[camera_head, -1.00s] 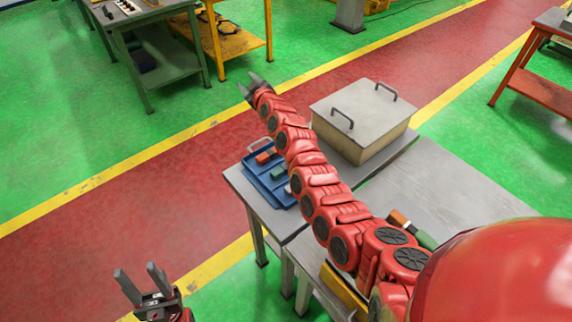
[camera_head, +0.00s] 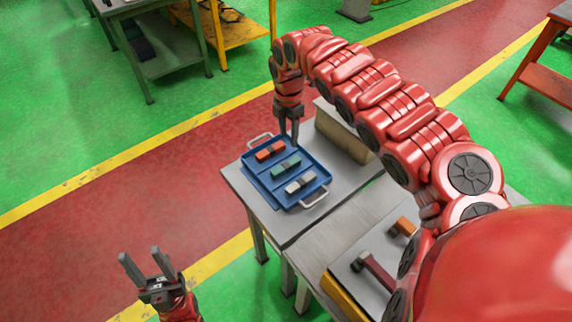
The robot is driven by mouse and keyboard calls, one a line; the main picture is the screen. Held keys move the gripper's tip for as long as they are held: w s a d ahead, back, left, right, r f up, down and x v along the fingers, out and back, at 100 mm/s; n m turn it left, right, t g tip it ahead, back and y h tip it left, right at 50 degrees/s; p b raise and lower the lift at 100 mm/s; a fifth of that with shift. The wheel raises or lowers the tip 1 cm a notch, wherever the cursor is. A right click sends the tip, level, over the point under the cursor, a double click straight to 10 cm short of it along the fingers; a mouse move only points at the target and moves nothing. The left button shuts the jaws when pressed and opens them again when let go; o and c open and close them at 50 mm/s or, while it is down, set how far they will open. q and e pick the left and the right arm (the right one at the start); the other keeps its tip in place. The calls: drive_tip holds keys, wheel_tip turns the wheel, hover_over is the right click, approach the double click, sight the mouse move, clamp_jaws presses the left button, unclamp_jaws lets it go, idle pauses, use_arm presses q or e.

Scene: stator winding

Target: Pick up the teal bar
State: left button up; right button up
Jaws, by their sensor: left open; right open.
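The teal bar (camera_head: 286,166) lies in the middle of the blue tray (camera_head: 258,183), between an orange bar (camera_head: 270,151) and a light grey bar (camera_head: 300,182). My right gripper (camera_head: 289,143) is open and points down at the tray's far edge, just beyond the teal bar; its exact height cannot be told. It holds nothing. My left gripper (camera_head: 142,263) is open and empty at the lower left, away from the table and pointing up.
The tray has pale handles and sits on a grey table (camera_head: 240,185). A beige box (camera_head: 343,135) stands behind, partly hidden by my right arm. A dark red bar (camera_head: 377,271) and an orange piece (camera_head: 404,226) lie nearer on the right.

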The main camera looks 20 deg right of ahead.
drive_tip(key=p, duration=0.2)
hover_over(286, 165)
drive_tip(key=f, duration=0.8)
drive_tip(key=shift+d+f, duration=0.15)
drive_tip(key=shift+d, duration=0.15)
drive_tip(key=shift+a+f, duration=0.15)
drive_tip(key=shift+f, duration=0.2)
drive_tip(key=f, duration=0.1)
drive_tip(key=f+p, duration=0.2)
drive_tip(key=f, duration=0.1)
drive_tip(key=shift+a, duration=0.3)
drive_tip(key=shift+w+d+f, duration=0.1)
drive_tip(key=shift+d+f, duration=0.1)
drive_tip(key=shift+f, duration=0.15)
clamp_jaws()
